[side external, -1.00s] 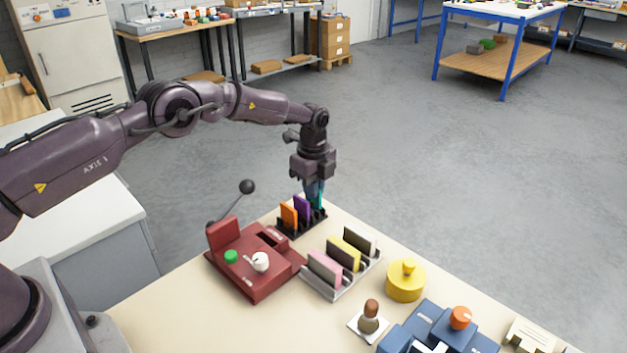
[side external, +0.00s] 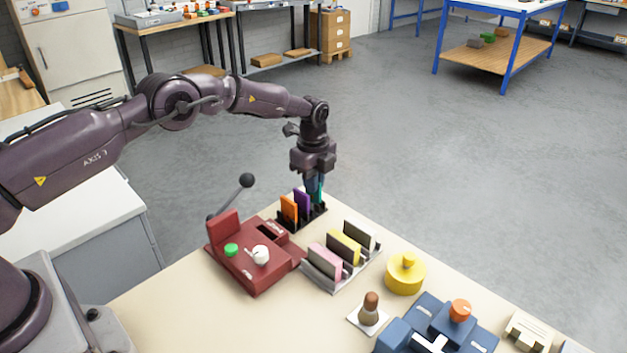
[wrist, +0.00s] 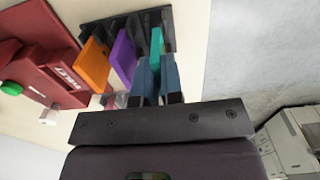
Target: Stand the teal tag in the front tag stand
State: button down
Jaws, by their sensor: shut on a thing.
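The teal tag (wrist: 156,42) is upright at the right end of a black slotted stand (wrist: 168,22), beside a purple tag (wrist: 123,54) and an orange tag (wrist: 93,63). My gripper (wrist: 158,62) points down and is shut on the teal tag, its blue fingers on either side. In the side view, a sliver of teal tag (side external: 321,191) shows beside the fingers, above the black stand (side external: 312,217). I cannot tell whether its lower edge sits fully in a slot. A light grey stand (side external: 322,285) holds a pink, a yellow and a whitish tag.
A red machine (side external: 255,265) with a green button and black-knobbed lever stands left of the stands. A yellow round container (side external: 405,274), a brown-handled stamp (side external: 370,310) and a blue device (side external: 440,325) stand to the right. The table's front-left area is clear.

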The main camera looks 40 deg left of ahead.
jog(key=shift+f, duration=0.6)
dwell(0.3)
jog(key=c, duration=1.5)
grip_release()
jog(key=shift+c, duration=0.2)
jog(key=shift+r, duration=0.1)
jog(key=shift+r, duration=5.4)
